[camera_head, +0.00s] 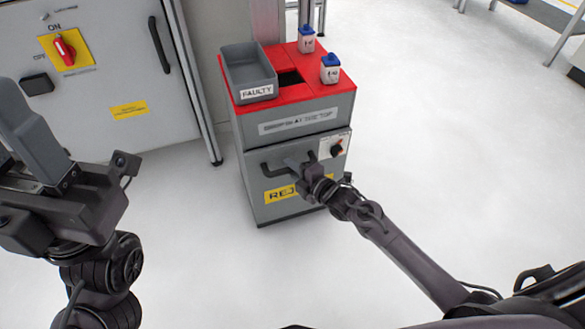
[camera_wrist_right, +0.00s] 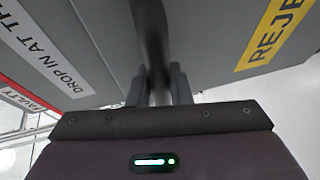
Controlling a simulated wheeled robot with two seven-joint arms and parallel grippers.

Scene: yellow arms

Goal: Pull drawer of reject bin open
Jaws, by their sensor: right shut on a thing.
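The reject bin (camera_head: 250,150) is a grey cabinet with a red top, standing at the middle of the head view. Its drawer front (camera_head: 262,202) carries a yellow label, partly hidden by my right gripper. A dark bar handle (camera_head: 266,170) runs across the drawer front. My right gripper (camera_head: 296,165) is at this handle. In the right wrist view its fingers (camera_wrist_right: 158,88) are shut around the dark handle bar (camera_wrist_right: 152,40). The drawer looks flush with the cabinet. My left gripper (camera_head: 45,150) is at the left, away from the bin; its jaw gap cannot be made out.
On the bin's red top (camera_head: 310,92) stand a grey tray (camera_head: 250,70) labelled FAULTY and two small white bottles with blue caps (camera_head: 330,70) (camera_head: 306,40). A grey electrical cabinet (camera_head: 100,130) stands to the left. The floor (camera_head: 440,150) right of the bin is clear.

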